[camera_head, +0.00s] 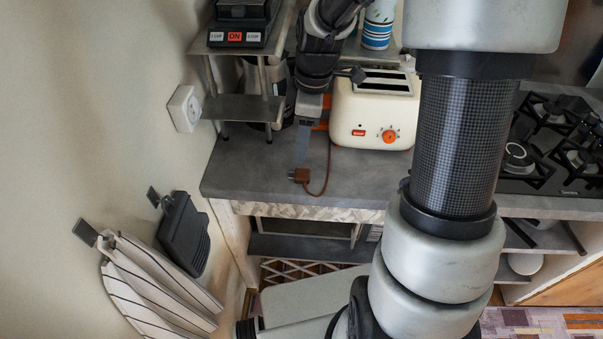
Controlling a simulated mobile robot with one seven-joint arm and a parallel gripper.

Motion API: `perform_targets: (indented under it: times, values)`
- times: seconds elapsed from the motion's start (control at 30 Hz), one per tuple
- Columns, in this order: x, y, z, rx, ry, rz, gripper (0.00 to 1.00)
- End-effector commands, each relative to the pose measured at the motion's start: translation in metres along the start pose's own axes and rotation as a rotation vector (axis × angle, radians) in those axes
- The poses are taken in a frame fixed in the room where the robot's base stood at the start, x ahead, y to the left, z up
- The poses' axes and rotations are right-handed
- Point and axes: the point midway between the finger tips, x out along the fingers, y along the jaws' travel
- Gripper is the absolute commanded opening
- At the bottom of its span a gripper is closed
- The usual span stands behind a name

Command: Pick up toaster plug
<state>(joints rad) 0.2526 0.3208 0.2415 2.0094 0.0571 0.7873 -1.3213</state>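The brown toaster plug (299,175) lies near the front edge of the grey counter, left of the toaster. Its brown cord (327,175) curves from the plug up towards the toaster. The cream toaster (375,112) has an orange dial and two slots on top. My gripper (302,161) points down just behind the plug in the picture, with its grey finger end close to it. Whether it touches the plug is unclear. The fingers overlap in this view, so their opening is hidden.
A white wall socket (184,108) is on the left wall. A grey shelf (243,108) stands at the counter's left, with a coffee machine (240,22) above. A gas hob (550,145) is at right. A striped towel (160,285) and a dark object (184,235) hang on the left wall.

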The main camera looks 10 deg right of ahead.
Motion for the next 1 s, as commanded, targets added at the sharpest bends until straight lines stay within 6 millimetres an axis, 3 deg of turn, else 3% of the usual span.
perform_targets:
  times: [0.1, 0.23, 0.47, 0.8, 1.0]
  values:
    - [0.028, -0.001, 0.0, 0.0, -0.001, -0.005, 0.53]
    - [0.047, -0.001, 0.0, 0.001, 0.0, -0.002, 0.53]
    - [0.062, 0.0, 0.001, 0.001, 0.0, -0.001, 0.53]
    - [0.107, 0.003, 0.007, 0.0, 0.0, -0.001, 0.53]
    - [0.109, 0.003, 0.007, 0.0, 0.0, 0.001, 0.53]
